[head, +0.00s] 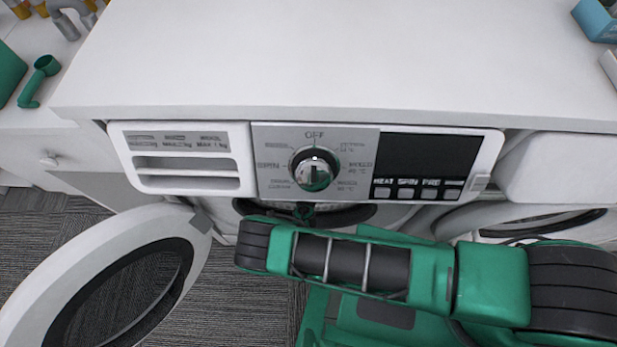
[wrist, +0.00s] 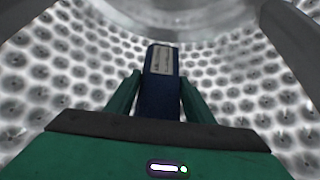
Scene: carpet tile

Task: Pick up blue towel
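In the wrist view, a dark blue block-like item with a pale printed label, which looks like the folded blue towel (wrist: 160,86), stands upright between the two green fingers of my gripper (wrist: 161,95). The fingers lie close along its left and right sides, and its top reaches past the fingertips. Whether they press on it cannot be made out. The perforated metal drum (wrist: 65,90) surrounds them. In the head view, my arm crosses in front of the washing machine (head: 390,50); the gripper and towel are hidden below its panel.
The round washer door (head: 45,275) stands open at the left. A control panel with a knob (head: 314,170) sits above the opening. Another appliance with a round door (head: 540,220) is close at the right. Drum walls are near the gripper on both sides.

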